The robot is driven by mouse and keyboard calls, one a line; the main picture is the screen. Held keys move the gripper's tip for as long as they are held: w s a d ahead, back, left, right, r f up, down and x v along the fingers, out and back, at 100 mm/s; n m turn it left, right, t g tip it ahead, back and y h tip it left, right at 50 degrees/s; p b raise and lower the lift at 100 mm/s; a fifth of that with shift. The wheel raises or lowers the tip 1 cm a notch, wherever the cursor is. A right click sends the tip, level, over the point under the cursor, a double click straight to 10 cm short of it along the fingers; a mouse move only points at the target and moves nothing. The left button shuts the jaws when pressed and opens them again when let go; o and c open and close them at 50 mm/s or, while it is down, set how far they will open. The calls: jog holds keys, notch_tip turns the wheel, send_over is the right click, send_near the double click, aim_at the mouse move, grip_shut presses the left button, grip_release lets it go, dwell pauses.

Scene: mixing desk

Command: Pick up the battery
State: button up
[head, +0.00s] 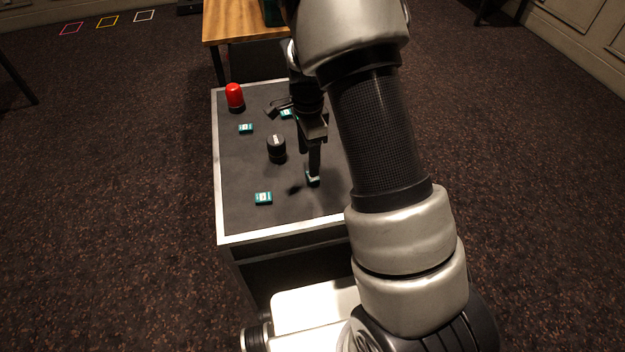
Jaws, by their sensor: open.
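The block is partly hidden by the fingers. I cannot tell whether they touch it. The gripper is open. Similar teal blocks with pale labels lie at the front (264,198), at the left (246,128) and behind the gripper (286,113). No marking is readable, so I cannot tell which object is the battery; the teal blocks are possible ones.
A black round knob-like object (276,146) stands left of the gripper. A red-topped cylinder (235,95) stands at the desk's back left. The desk (232,210) has a pale rim. A wooden table (235,22) adjoins behind. My arm hides the desk's right side.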

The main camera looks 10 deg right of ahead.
aim_at(307, 195)
jog(key=shift+s+a+f+b, duration=0.1)
jog(key=shift+f+b, duration=0.45)
jog(key=shift+f, duration=0.95)
jog(key=shift+s+f+b, duration=0.1)
jog(key=shift+f+b, duration=0.4)
jog(key=shift+f, duration=1)
jog(key=c, duration=1.1)
